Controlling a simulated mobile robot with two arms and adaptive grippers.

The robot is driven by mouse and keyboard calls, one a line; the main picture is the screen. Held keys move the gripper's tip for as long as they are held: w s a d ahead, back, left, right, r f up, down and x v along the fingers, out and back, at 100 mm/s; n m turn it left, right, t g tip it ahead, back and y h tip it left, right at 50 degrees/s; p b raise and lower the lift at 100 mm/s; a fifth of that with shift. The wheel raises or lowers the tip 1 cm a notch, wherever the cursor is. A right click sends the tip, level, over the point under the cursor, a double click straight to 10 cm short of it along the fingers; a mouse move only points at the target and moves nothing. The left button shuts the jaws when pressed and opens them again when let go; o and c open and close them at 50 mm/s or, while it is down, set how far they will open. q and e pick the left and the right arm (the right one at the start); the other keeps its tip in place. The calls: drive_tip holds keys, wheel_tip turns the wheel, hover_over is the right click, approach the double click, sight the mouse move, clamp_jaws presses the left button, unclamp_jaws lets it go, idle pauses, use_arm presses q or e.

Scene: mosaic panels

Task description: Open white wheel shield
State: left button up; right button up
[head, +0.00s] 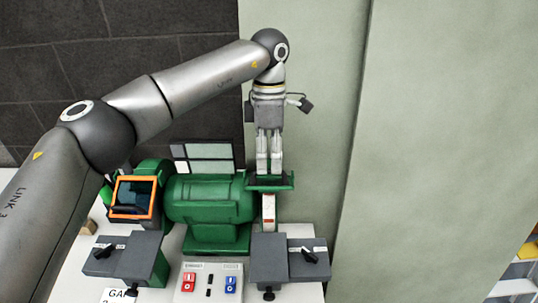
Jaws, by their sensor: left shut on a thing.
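A green bench grinder (209,200) stands on a white bench top. The white wheel (268,210) shows as a narrow pale strip on its right side. Above that wheel is the white wheel shield (285,182), seen nearly edge-on as a green piece; its clear pane cannot be made out. My left gripper (269,172) points down from above and is shut on this shield. The fingertips partly cover the shield, so the exact grip is hidden. My right gripper is not in view.
The other shield (132,197), orange-framed with a dark pane, is at the grinder's left. Grey tool rests (128,256) (285,262) stand in front of both wheels. A switch panel (208,282) with red and blue switches sits between them. A pale green wall is behind and right.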

use_arm(q)
drive_tip(key=shift+w+f, duration=0.1)
drive_tip(key=shift+w, duration=0.05)
wheel_tip(320, 180, up, 12)
drive_tip(key=w, duration=0.1)
drive_tip(key=shift+w, duration=0.3)
drive_tip(key=shift+s, duration=0.15)
idle(0.4)
